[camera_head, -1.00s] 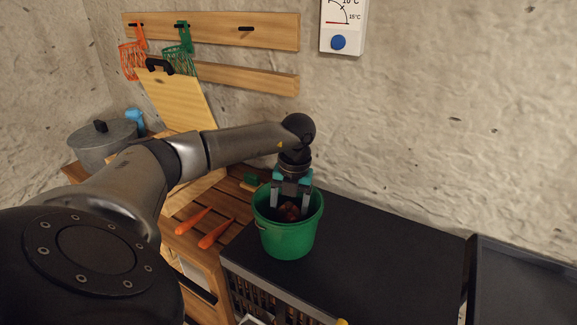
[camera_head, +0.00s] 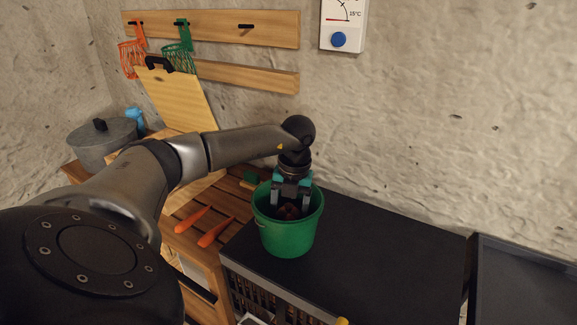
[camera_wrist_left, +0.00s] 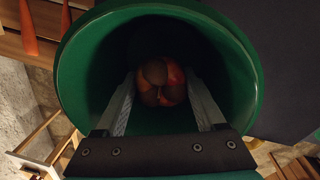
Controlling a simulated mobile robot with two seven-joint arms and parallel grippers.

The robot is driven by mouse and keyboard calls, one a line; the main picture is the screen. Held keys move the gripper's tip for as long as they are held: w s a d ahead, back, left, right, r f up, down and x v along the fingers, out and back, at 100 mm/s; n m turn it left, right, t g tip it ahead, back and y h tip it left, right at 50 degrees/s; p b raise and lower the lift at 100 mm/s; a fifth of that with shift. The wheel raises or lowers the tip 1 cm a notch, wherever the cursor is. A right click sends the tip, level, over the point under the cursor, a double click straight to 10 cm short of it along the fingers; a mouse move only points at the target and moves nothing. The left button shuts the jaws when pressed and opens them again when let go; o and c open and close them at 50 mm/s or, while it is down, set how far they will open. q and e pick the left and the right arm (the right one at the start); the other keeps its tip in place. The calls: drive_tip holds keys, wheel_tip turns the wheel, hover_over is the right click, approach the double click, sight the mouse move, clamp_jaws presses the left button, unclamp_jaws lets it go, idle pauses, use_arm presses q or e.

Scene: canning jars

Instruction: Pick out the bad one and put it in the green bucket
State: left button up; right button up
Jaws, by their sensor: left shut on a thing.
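The green bucket (camera_head: 287,238) stands on the dark worktop, and its rim fills much of the left wrist view (camera_wrist_left: 75,75). My left gripper (camera_head: 290,205) reaches down into the bucket's mouth. Its two fingers are shut on a reddish-brown round thing with dark patches (camera_head: 289,212), perhaps a spoiled fruit. The left wrist view shows this fruit (camera_wrist_left: 161,82) between the fingertips (camera_wrist_left: 160,88), inside the bucket's opening. The bucket's bottom is too dark to make out. My right gripper is not in view.
Two carrots (camera_head: 215,233) lie on the wooden slatted table left of the bucket. A grey pot (camera_head: 103,143) and a leaning cutting board (camera_head: 180,98) stand farther back. The black worktop (camera_head: 385,250) right of the bucket is clear. A dark tray (camera_head: 525,285) is at the far right.

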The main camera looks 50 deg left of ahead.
sight(294, 211)
use_arm(q)
drive_tip(key=shift+f+b, duration=1.2)
drive_tip(key=shift+f, duration=0.8)
idle(0.6)
drive_tip(key=o, duration=0.8)
drive_tip(key=shift+r, duration=0.1)
wheel_tip(294, 211, up, 15)
drive_tip(key=d+p, duration=0.1)
drive_tip(key=p, duration=0.1)
drive_tip(key=shift+w+p, duration=0.4)
drive_tip(key=shift+s, duration=0.1)
